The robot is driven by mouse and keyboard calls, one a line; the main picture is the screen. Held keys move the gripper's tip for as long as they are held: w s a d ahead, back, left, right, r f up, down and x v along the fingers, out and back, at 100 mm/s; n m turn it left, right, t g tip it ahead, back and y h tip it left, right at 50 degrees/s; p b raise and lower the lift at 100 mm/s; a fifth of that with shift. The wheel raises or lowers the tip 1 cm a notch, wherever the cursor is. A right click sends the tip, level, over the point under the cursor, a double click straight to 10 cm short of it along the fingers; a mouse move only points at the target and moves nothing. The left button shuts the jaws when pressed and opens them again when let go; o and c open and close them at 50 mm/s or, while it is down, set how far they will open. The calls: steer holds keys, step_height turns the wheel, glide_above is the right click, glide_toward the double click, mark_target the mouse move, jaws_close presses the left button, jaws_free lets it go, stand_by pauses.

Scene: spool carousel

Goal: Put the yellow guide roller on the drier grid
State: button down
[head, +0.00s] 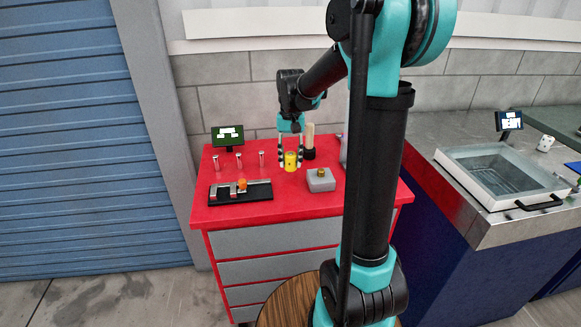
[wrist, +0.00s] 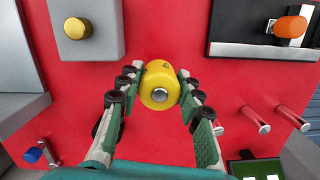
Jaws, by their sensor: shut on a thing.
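The yellow guide roller (head: 291,161) is a short cylinder above the red bench top. In the wrist view the roller (wrist: 158,84) shows a pale round pin end facing the camera. My gripper (head: 291,156) is shut on it, with a green-and-black finger on each side; the gripper (wrist: 160,92) is pointing at the bench. Whether the roller touches the bench is unclear. A framed box with a clear top or open basin and a dark handle, perhaps the drier (head: 459,187), sits on the steel counter at right. I cannot make out a grid in it.
On the red bench (head: 300,205) are a grey block with a brass knob (head: 321,182), a black fixture with an orange roller (head: 242,186), three upright pegs (head: 239,160) and a small screen (head: 228,134). A pale cylinder (head: 310,134) stands behind my gripper.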

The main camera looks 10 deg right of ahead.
mark_target(290, 167)
steer(key=shift+f, duration=1.6)
steer(key=c, duration=1)
jaws_free()
steer(key=shift+f, duration=0.1)
